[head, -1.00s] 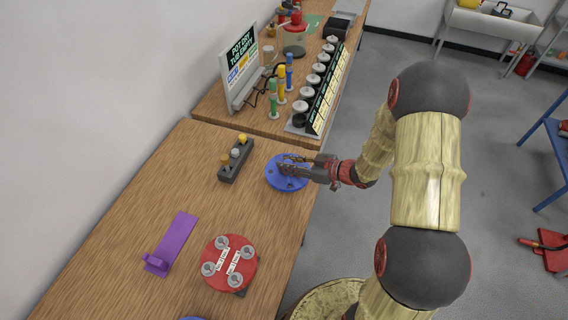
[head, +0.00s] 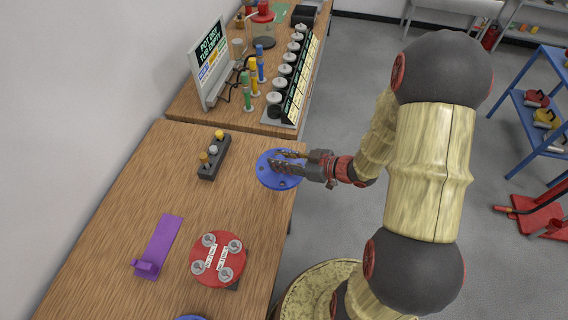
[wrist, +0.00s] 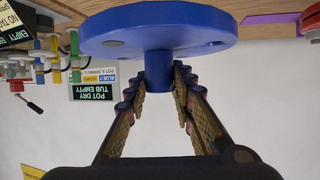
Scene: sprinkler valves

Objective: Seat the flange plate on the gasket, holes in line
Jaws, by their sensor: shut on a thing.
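The flange plate (head: 268,180) is a round blue disc with several holes and a central blue stem (wrist: 158,66). My gripper (wrist: 161,88) is shut on that stem, one finger on each side. In the head view my gripper (head: 290,165) reaches in from the right, over the table's right edge. The wrist view shows the plate's broad face and rim close up; the height of any gap beneath it is unclear. I cannot pick out the gasket for certain. A red disc (head: 198,270) with several clear knobs and white labels stands on a dark support nearer to me.
A dark block with several coloured knobs (head: 213,160) lies left of the plate. A purple bracket (head: 160,240) lies left of the red disc. A blue edge (head: 190,318) shows at the bottom. A sign (head: 212,62) and a row of valves (head: 284,80) stand on the far bench.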

